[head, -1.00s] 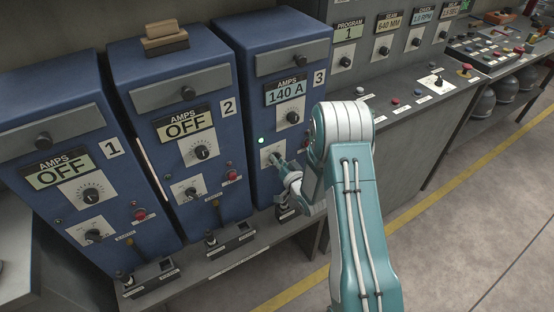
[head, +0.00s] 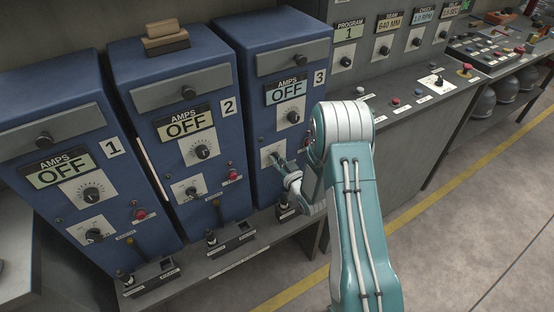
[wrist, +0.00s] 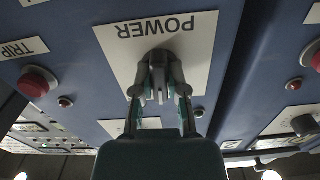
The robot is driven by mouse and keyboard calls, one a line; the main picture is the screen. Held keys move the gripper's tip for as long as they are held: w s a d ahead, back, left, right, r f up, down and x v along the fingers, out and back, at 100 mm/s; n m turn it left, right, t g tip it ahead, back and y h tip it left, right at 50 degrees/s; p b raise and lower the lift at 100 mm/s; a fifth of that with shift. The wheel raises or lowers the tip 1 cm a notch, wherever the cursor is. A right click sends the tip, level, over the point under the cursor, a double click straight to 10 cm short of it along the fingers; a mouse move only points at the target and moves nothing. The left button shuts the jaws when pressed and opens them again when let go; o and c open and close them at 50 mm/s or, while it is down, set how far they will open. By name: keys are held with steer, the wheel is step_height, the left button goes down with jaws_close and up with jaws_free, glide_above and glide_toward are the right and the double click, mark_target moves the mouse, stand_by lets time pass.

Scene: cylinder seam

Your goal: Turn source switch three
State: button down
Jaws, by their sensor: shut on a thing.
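Source three is the blue cabinet (head: 240,70) marked 3, and its amps display (head: 288,91) reads OFF. Its power switch (wrist: 160,68) is a dark knob on a white plate (wrist: 200,45) lettered POWER, upside down in the wrist view. My gripper (wrist: 160,84) is shut on this knob, with a finger on each side of it. In the head view my gripper (head: 278,162) is at the plate low on the cabinet's front, and it mostly hides the knob there.
Blue cabinets marked 1 (head: 40,110) and 2 (head: 165,75) stand to the left, both displays reading OFF. A red trip button (wrist: 38,81) is beside the plate. A grey console (head: 400,80) stands to the right. The floor (head: 450,235) at right is clear.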

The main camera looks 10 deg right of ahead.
steer(key=n, duration=0.6)
steer(key=shift+a+n, duration=0.1)
steer(key=shift+n, duration=0.2)
stand_by(0.5)
steer(key=c, duration=0.7)
jaws_free()
steer(key=shift+o, duration=0.2)
steer(key=v, duration=1.2)
